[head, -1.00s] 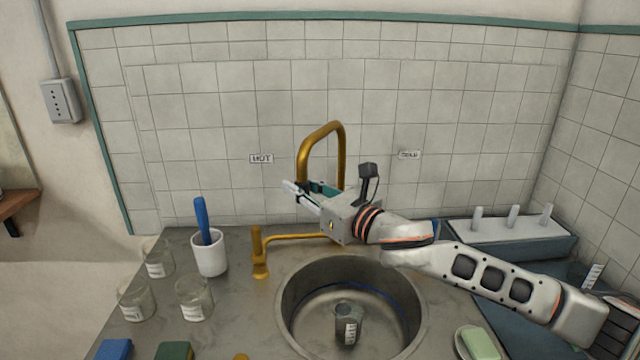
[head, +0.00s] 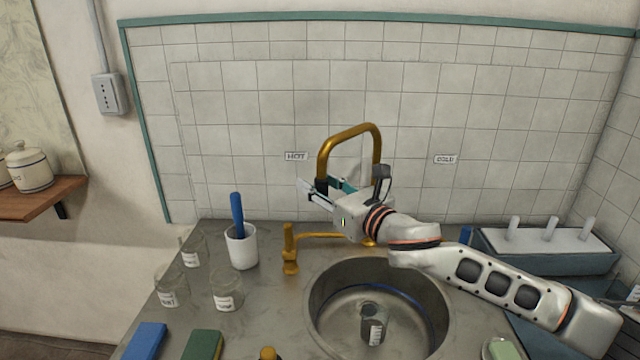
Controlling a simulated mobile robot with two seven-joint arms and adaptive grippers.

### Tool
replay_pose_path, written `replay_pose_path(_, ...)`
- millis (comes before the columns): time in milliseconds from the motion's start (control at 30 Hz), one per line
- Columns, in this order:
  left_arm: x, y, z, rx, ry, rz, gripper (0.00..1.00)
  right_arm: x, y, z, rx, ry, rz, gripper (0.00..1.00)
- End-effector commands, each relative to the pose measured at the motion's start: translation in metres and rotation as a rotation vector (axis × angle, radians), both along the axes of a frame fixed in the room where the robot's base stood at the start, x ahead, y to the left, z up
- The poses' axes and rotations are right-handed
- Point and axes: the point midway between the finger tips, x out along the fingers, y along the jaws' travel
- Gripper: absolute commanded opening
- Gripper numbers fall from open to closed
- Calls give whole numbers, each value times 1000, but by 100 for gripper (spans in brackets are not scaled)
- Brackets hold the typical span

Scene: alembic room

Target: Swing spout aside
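The brass spout (head: 349,131) is a tall arch behind the round steel sink (head: 318,318). One leg comes down at the left and the other at the right, partly behind my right gripper. My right gripper (head: 312,192) reaches in from the right, above the back rim of the sink, its fingers pointing left. The fingers are at the lower end of the spout's left leg and hide it. I cannot tell whether they grip the spout or only press against it. My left gripper is not in view.
A brass tap handle (head: 290,250) stands left of the sink. A white cup (head: 241,250) with a blue tool and several glass beakers are further left. A beaker (head: 374,326) stands in the sink. A rack with white pegs (head: 550,247) is at the right.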

Motion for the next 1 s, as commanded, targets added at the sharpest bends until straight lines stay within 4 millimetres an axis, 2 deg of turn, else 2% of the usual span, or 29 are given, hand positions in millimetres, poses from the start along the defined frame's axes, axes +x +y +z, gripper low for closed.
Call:
replay_pose_path(300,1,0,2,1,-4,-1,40,1,-2,0,-1,-1,-3,37)
replay_pose_path(467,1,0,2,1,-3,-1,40,-8,-9,0,-2,-2,-4,37)
replay_pose_path(833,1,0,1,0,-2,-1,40,-64,-53,0,-2,-1,-3,37)
replay_pose_path(1000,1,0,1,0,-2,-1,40,-84,-68,0,-2,-1,-3,37)
